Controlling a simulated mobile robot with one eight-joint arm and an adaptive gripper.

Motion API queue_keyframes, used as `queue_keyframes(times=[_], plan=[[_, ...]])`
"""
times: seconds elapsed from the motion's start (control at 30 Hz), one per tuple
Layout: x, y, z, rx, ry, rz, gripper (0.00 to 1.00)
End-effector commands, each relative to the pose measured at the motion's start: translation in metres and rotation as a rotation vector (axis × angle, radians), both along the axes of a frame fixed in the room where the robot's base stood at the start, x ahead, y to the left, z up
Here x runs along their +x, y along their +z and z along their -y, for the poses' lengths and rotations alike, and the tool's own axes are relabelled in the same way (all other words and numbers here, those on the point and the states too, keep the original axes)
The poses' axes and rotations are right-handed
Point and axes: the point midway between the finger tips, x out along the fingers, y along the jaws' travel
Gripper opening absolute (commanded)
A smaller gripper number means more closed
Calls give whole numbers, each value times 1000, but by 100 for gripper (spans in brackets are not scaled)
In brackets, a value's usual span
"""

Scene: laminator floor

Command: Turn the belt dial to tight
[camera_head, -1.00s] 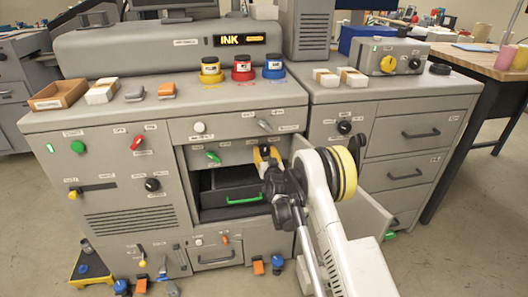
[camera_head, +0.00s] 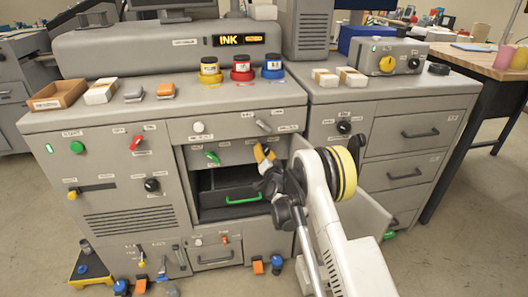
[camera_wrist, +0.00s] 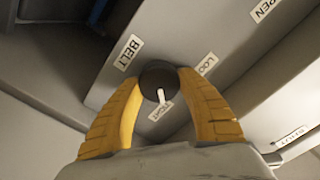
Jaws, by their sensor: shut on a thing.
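The belt dial (camera_wrist: 155,75) is a round black knob with a white pointer, set in a grey panel in the wrist view. A BELT label (camera_wrist: 128,52), a LOOSE label (camera_wrist: 207,64) and a TIGHT label (camera_wrist: 160,111) surround it. The pointer is turned toward the TIGHT label. My gripper (camera_wrist: 161,80) has its yellow fingers on both sides of the dial, shut on it. In the head view my gripper (camera_head: 264,155) is at the machine front above the open bay, and the dial is hidden there.
An open grey door (camera_head: 362,203) stands right of my arm. The open bay holds a dark drawer with a green handle (camera_head: 243,199).

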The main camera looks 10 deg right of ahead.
Motion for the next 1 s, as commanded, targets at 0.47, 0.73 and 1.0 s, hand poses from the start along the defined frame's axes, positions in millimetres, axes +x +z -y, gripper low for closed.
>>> queue_keyframes(times=[0.47, 0.73, 1.0], plan=[[1, 1, 0, 6, -1, 2, 69], [0, 0, 0, 5, 0, 0, 69], [-31, 0, 0, 4, 0, 0, 69]])
